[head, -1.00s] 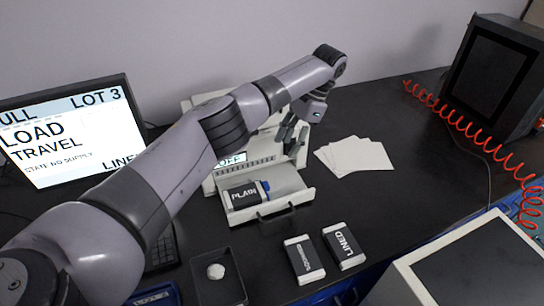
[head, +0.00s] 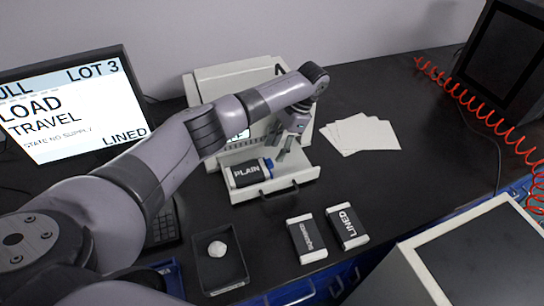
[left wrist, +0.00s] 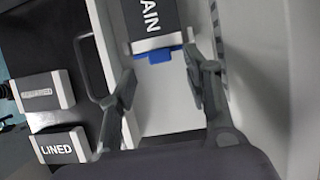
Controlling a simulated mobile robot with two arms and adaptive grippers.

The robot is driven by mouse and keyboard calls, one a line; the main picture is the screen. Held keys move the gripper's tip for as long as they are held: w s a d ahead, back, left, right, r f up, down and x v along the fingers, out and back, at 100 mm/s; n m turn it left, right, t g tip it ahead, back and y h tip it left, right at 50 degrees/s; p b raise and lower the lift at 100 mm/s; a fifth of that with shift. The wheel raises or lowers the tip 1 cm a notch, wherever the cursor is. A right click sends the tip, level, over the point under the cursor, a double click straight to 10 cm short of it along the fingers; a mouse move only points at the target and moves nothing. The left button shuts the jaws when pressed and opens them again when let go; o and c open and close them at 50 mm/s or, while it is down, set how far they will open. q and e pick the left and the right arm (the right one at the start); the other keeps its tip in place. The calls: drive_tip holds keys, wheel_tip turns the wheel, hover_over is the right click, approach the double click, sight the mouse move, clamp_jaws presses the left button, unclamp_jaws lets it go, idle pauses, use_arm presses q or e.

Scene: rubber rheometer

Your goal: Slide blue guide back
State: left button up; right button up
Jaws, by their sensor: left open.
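The blue guide (head: 268,164) shows as a small blue piece at the right end of the dark PLAIN block (head: 247,174) in the open drawer (head: 300,177). In the left wrist view the blue guide (left wrist: 158,56) sticks out from the white end of the PLAIN block (left wrist: 152,20). My left gripper (head: 281,152) is open over the drawer, just right of the guide. In the left wrist view its two fingers (left wrist: 161,90) stand apart, with the guide beyond and between them and nothing held. My right gripper is in neither view.
The drawer's front handle (head: 281,190) faces the bench edge. A block marked LINED (head: 347,228), another dark block (head: 307,239) and a black tray (head: 221,268) with a white lump lie in front. White sheets (head: 362,134) lie right. A monitor (head: 75,105) stands left.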

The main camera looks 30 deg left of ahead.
sight(270, 161)
use_arm(q)
drive_tip(key=shift+x, duration=2.3)
clamp_jaws()
